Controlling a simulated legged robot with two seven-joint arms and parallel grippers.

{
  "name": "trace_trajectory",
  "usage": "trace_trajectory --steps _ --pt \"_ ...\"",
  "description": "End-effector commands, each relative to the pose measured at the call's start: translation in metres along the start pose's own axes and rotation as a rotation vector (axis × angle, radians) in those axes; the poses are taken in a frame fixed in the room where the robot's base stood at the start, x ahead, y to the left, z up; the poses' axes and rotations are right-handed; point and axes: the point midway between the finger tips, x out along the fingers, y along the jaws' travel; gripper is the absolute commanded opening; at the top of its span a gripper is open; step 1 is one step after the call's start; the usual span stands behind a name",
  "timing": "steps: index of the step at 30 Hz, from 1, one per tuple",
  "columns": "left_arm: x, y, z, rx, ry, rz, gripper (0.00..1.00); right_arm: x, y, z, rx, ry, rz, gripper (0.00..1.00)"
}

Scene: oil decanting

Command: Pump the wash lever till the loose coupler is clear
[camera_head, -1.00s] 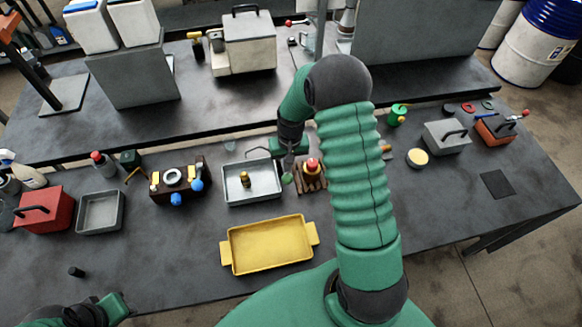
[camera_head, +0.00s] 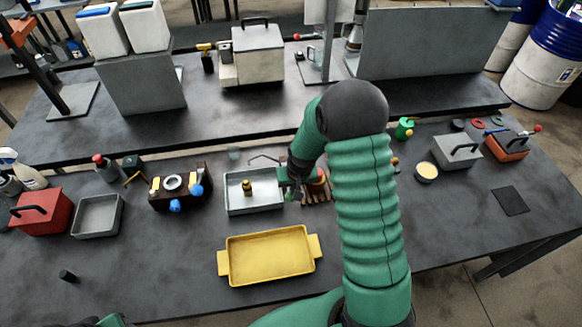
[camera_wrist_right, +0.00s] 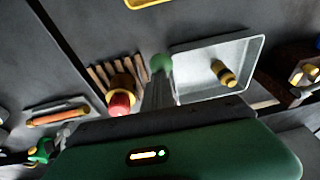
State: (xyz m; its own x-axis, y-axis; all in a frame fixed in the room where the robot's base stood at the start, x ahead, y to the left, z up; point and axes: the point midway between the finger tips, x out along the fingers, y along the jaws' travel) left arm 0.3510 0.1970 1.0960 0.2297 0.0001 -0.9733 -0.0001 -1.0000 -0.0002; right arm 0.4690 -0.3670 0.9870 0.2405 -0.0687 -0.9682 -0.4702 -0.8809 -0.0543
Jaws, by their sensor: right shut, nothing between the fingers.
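The loose coupler (camera_head: 247,188), a small brass piece with a dark band, lies in a grey wash basin (camera_head: 266,208). In the right wrist view the coupler (camera_wrist_right: 224,74) lies on its side in the basin (camera_wrist_right: 195,50). A grey lever with a green ball knob (camera_wrist_right: 161,63) stands by the basin's edge; the knob (camera_head: 289,196) is small in the head view. My right gripper (camera_head: 292,183) is shut and empty, close beside the lever at the basin's right side. Whether it touches the lever is hidden. My left gripper is out of view; only a green sliver shows at the bottom edge.
A slatted wooden rack (camera_head: 318,196) with a red-and-yellow piece (camera_wrist_right: 120,103) stands close right of the basin. A yellow tray (camera_head: 267,256) lies in front. A valve block (camera_head: 180,186) stands to the left. The front left table is mostly clear.

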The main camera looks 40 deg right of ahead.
Motion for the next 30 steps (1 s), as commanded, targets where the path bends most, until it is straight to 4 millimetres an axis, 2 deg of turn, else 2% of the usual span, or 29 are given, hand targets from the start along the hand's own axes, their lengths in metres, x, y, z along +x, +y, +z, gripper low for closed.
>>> trace_trajectory --steps 1,9,13,18,20,21,27,30 --pt "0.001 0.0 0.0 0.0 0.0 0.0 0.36 0.003 0.0 0.006 -0.001 -0.016 0.0 0.0" --pt "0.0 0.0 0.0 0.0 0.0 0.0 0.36 0.004 0.0 0.009 -0.001 -0.022 0.0 0.0" --pt "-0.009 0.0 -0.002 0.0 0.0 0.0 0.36 -0.007 -0.002 0.003 -0.001 -0.02 0.0 0.0" --pt "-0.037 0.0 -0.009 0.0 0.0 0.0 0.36 -0.04 -0.007 -0.019 -0.003 -0.006 -0.001 0.0" --pt "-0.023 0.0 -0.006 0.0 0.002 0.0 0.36 -0.044 -0.006 -0.015 -0.003 -0.001 -0.001 0.0" --pt "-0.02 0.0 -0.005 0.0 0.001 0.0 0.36 -0.054 -0.006 -0.013 -0.003 0.001 -0.001 0.0" --pt "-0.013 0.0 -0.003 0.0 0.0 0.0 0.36 -0.102 -0.006 -0.004 -0.002 0.004 0.0 0.0" --pt "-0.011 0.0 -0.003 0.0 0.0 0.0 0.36 -0.118 -0.007 -0.001 -0.002 0.003 0.001 0.0"
